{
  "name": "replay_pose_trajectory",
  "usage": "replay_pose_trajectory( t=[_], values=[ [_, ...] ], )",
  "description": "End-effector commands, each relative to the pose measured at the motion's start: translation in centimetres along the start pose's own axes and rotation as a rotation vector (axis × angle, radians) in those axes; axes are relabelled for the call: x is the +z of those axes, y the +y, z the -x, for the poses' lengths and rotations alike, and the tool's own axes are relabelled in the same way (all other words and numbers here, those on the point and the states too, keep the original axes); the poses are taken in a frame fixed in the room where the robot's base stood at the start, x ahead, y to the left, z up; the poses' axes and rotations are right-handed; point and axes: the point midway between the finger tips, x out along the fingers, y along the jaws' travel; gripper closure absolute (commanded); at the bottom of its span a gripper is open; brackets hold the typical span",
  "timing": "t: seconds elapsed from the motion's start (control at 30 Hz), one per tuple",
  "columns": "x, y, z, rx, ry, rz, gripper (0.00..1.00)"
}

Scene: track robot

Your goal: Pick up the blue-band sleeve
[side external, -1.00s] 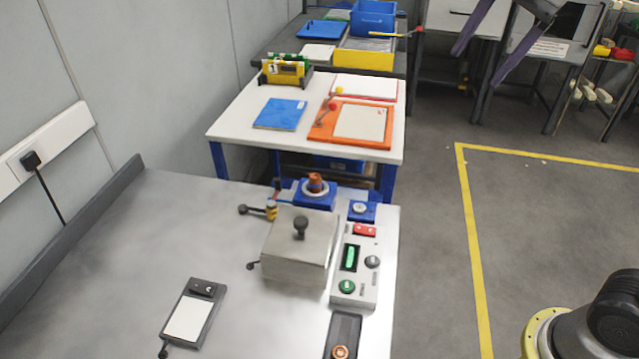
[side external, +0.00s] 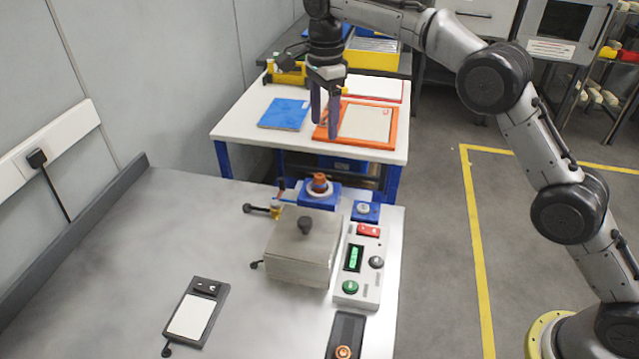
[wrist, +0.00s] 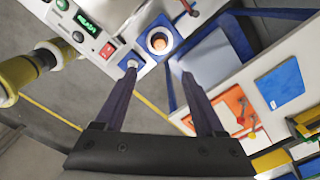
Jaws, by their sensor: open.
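A copper-orange sleeve-like part (side external: 319,180) stands upright in a blue fixture (side external: 306,198) at the back of the metal bench. Another copper ring-like part (side external: 343,352) sits in a dark holder (side external: 346,328) at the bottom edge of the side view. I cannot make out a blue band on either. My gripper (side external: 324,122) is open and empty, pointing down, high up and apart from both parts. In the wrist view, the blue fixture (wrist: 166,29) with a copper part (wrist: 158,41) shows beyond and between the spread fingers (wrist: 157,72).
A metal box with a black knob (side external: 304,248) stands in front of the fixture. A control panel (side external: 357,275) with buttons and a green display lies right of it. A white table (side external: 235,125) behind holds a blue folder (side external: 284,113) and an orange tray (side external: 397,128). The bench's left is mostly clear.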

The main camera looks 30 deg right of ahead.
Motion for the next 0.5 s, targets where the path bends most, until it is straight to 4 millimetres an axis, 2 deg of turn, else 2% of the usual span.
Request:
replay_pose_trajectory(
  t=[0.17,0.5],
  values=[
    [0.3,0.1,-1.9,0.010,0.003,0.007,0.29],
    [0.3,0.2,-7.8,0.011,0.003,0.007,0.29]
  ],
)
